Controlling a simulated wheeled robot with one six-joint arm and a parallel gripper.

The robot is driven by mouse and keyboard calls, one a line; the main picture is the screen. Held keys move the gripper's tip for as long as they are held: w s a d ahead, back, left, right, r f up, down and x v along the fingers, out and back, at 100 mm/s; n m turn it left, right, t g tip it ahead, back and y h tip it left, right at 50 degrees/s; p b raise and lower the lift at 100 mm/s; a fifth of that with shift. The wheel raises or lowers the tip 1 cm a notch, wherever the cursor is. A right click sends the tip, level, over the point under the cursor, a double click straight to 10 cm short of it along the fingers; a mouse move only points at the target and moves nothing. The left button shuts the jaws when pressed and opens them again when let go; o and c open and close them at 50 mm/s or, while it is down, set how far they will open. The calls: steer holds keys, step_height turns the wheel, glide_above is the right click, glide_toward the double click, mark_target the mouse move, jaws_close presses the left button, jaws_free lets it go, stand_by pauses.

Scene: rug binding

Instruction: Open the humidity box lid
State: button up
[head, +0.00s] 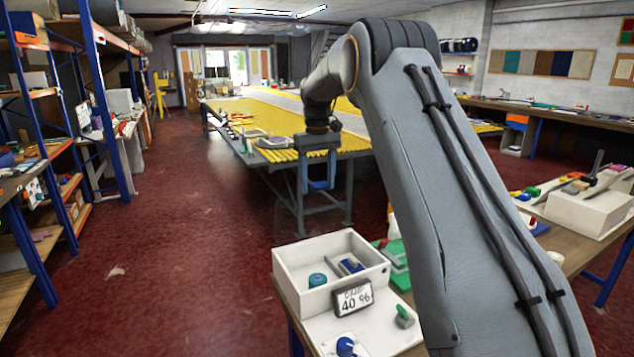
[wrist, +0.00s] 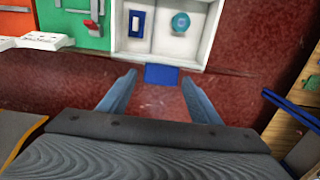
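A white box (head: 300,297) with a small display reading 40 % (head: 354,297) on its front stands on the near table. I look into it from above and see a teal round item (head: 317,280) and a blue item (head: 351,266) inside. I cannot make out a separate lid; a clear one could not be told.
A green case (head: 396,258) stands right beside the box. A grey-and-green item (head: 404,316) and a blue knob (head: 346,346) lie in front. A long table with yellow cloth (head: 270,115) stands behind my gripper. Shelves (head: 60,130) line the left; the red floor (head: 180,250) between is clear.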

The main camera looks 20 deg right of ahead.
steer(key=shift+r, duration=0.1)
steer(key=shift+w+r+b, duration=0.1)
steer(key=shift+r+b, duration=1.25)
steer(key=shift+r, duration=2.5)
